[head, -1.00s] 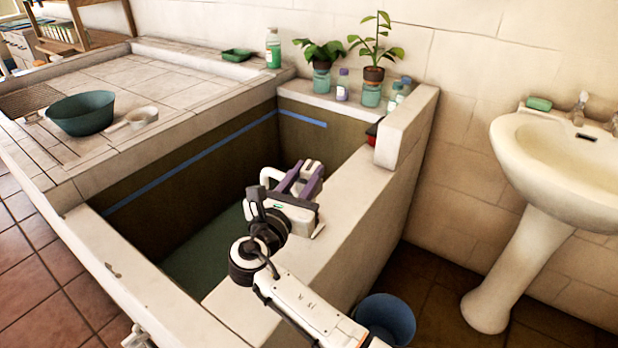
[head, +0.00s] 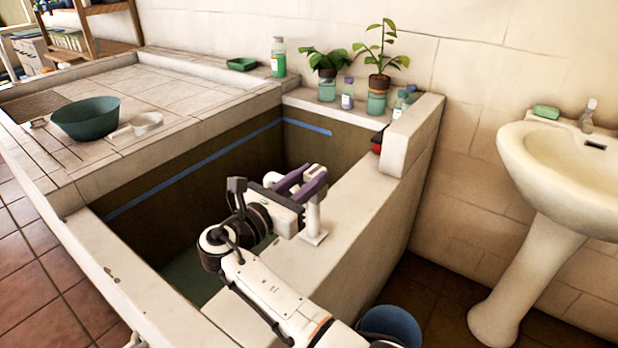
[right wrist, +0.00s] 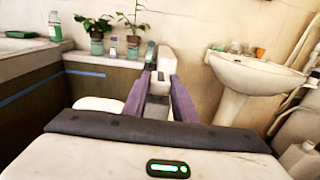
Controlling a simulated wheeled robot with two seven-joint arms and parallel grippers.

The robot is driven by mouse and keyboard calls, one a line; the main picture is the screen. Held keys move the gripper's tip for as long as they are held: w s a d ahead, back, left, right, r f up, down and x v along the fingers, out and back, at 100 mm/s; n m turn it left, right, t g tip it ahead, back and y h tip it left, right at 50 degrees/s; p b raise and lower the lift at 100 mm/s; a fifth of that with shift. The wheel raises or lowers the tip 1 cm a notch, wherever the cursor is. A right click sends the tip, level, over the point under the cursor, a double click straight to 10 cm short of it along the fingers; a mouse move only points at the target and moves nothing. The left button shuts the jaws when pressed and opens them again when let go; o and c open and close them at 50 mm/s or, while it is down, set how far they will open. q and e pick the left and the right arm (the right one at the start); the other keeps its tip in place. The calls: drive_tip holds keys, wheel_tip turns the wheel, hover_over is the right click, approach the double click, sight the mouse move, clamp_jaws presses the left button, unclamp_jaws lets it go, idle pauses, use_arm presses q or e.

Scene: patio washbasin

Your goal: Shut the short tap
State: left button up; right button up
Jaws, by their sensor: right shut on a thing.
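The short tap (head: 314,220) is white and stands upright on the basin's ledge (head: 345,230), with a square foot. A white curved part, seemingly its spout (head: 268,173), shows beyond my gripper. My right gripper (head: 306,178), with purple fingers, is at the top of the tap. In the right wrist view the fingers (right wrist: 158,88) are shut on the tap's pale handle (right wrist: 156,106), mostly hidden between them. The handle's exact angle cannot be told. My left gripper is not in view.
The deep basin with a blue line lies left of the ledge. Potted plants (head: 378,82) and bottles stand at its back. A raised wall block (head: 412,135) closes the ledge's far end. A blue bucket (head: 392,322) is on the floor, and a white washbasin (head: 565,160) is at right.

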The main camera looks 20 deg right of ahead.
sight(310, 174)
drive_tip(key=o, duration=1)
drive_tip(key=shift+o, duration=0.2)
wheel_tip(310, 174, up, 9)
drive_tip(key=shift+p, duration=0.7)
drive_tip(key=shift+r, duration=0.5)
